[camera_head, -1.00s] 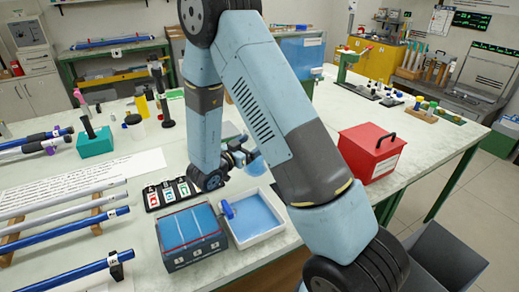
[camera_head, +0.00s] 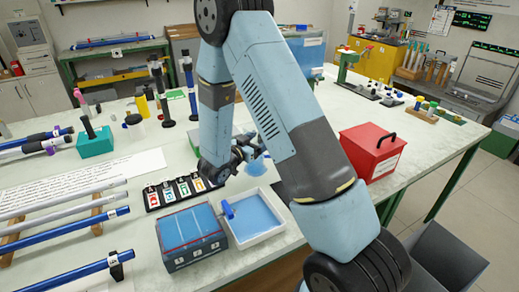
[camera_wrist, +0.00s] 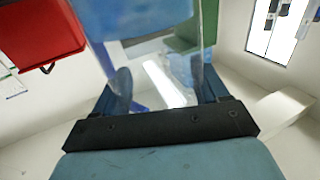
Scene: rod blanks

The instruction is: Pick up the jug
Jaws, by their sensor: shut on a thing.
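The jug is a see-through bluish vessel (camera_head: 256,166), mostly hidden behind my arm in the head view. In the wrist view the jug (camera_wrist: 130,14) fills the space in front of the jaws, its clear wall running down between the fingers. My gripper (camera_head: 249,150) is shut on the jug; its two dark fingers also show in the wrist view (camera_wrist: 163,88), one on each side. The head view does not clearly show whether the jug's base touches the table.
A white tray with blue liquid or lining (camera_head: 266,237) and a blue-grey box (camera_head: 168,257) stand at the near edge. A row of coloured tags (camera_head: 168,192) lies behind them. A red box (camera_head: 356,169) stands to the right. Rods lie at left.

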